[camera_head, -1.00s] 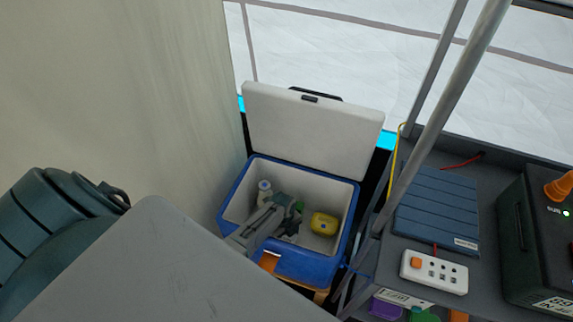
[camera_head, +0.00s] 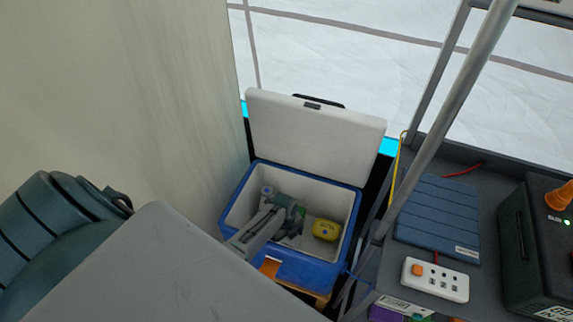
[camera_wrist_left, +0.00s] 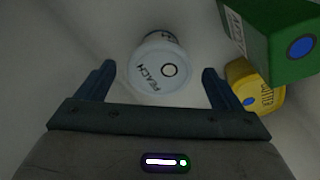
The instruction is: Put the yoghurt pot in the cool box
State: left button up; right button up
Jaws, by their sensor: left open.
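The yoghurt pot (camera_wrist_left: 165,62), white with a pale lid marked PEACH, shows in the left wrist view inside the white-lined box. My left gripper (camera_wrist_left: 158,85) is open, with its fingertips on either side of the pot's near end and gaps on both sides. In the head view the blue cool box (camera_head: 312,268) stands open with its white lid (camera_head: 310,125) raised. My left gripper (camera_head: 291,213) reaches down into it. A small pale item (camera_head: 267,191) shows left of the gripper; I cannot tell whether it is the pot. My right gripper is out of view.
A green carton (camera_wrist_left: 270,40) and a yellow tub (camera_wrist_left: 255,88) lie right of the pot; the tub also shows in the head view (camera_head: 326,230). The tent wall is left of the box. A rack with a grey pole (camera_head: 440,115) and white power strip (camera_head: 435,280) is right.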

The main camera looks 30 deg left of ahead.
pick_arm(q)
notch_tip(320, 180, up, 10)
jog(key=a+p, duration=0.1)
jog(key=shift+w+f+p, duration=0.15)
jog(key=shift+p, duration=0.15)
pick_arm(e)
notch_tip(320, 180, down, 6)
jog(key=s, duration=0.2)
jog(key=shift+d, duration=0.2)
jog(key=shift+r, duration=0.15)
